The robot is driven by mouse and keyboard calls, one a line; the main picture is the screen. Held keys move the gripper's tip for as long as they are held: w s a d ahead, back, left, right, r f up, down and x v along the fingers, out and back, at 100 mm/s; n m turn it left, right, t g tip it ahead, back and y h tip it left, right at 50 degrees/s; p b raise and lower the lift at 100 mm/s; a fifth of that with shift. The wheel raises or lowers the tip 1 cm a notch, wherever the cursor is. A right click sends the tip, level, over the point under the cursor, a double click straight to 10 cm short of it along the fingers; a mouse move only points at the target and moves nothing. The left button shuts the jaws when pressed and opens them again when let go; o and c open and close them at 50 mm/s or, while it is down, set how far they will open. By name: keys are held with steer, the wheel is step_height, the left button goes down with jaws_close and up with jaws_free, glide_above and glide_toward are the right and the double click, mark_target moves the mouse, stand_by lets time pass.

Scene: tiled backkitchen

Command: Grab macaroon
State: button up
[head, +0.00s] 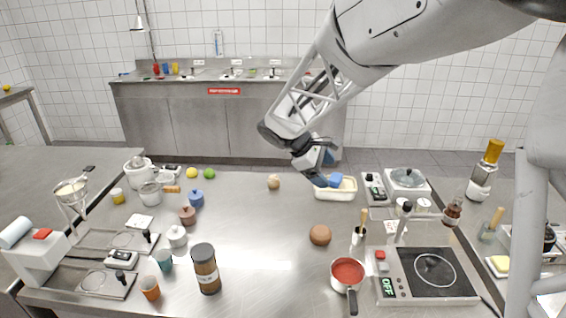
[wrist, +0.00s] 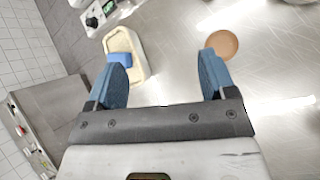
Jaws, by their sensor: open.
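No thing is clearly recognisable as a macaroon. A round brown, bun-like piece (head: 320,235) lies on the steel table (head: 255,225), and it also shows as a flat brown disc in the wrist view (wrist: 222,44). A smaller tan round piece (head: 273,182) lies farther back; I cannot tell what it is. My gripper (head: 322,180) is above the table by the cream tray, behind the brown piece in the head view. In the wrist view my gripper (wrist: 163,60) has its blue fingers wide apart with nothing between them. The brown piece is beyond the right finger.
A cream tray (head: 346,192) with a blue item stands near the gripper. A red saucepan (head: 347,272), a hot plate (head: 430,272) and a utensil cup are at front right. A brown jar (head: 205,268) and several small lidded pots stand left. The table's middle is clear.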

steer(key=w+a+f+n+t+h, duration=0.2)
steer(key=w+a+f+n, duration=0.4)
steer(key=w+a, duration=0.5)
steer(key=n+t+h, duration=0.2)
steer(key=n+t, duration=0.1)
steer(key=n, duration=0.1)
glide_toward(270, 178)
steer(key=x, duration=0.3)
steer(key=shift+d+f, duration=0.2)
steer(key=shift+f, duration=0.05)
steer(key=shift+w+d, duration=0.1)
steer(key=shift+d, duration=0.05)
steer(key=shift+x, duration=1.15)
steer(key=shift+d, duration=0.15)
steer(key=shift+x, duration=2.5)
steer(key=shift+w, duration=0.15)
steer(key=shift+c, duration=0.4)
